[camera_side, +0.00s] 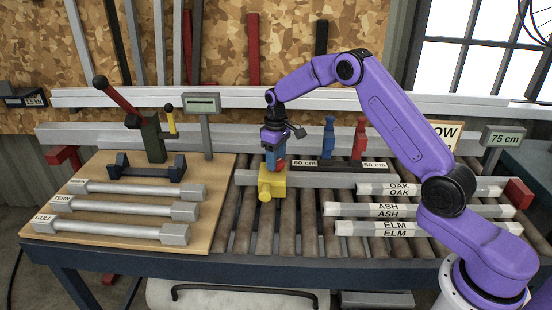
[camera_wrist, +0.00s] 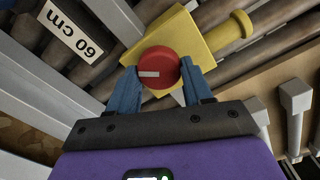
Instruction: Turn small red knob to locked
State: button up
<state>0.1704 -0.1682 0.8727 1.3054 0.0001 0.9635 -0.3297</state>
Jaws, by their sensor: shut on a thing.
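The small red knob (camera_wrist: 165,68) is round, with a white pointer mark lying roughly sideways across its left half in the wrist view. It sits on a yellow block (camera_wrist: 206,38) with a yellow peg at one side. In the side view the yellow block (camera_side: 271,184) is on the rail over the rollers. My gripper (camera_wrist: 158,72) has its blue fingers shut on the knob, one on each side. In the side view my gripper (camera_side: 273,164) points down onto the top of the yellow block, and the knob is mostly hidden there. No locked marking is readable.
Labelled bars (camera_side: 418,209) lie on the rollers at right. A wooden board (camera_side: 125,203) holds metal bars at left.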

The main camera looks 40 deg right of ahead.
jog(key=m, duration=0.5)
jog(key=shift+m, duration=0.3)
jog(key=m, duration=0.4)
jog(key=shift+d+m, duration=0.15)
jog(key=shift+m, duration=0.25)
jog(key=o, duration=1)
jog(key=shift+o, duration=0.2)
jog(key=shift+r, duration=0.1)
notch_tip(320, 180, up, 17)
jog(key=shift+r, duration=0.15)
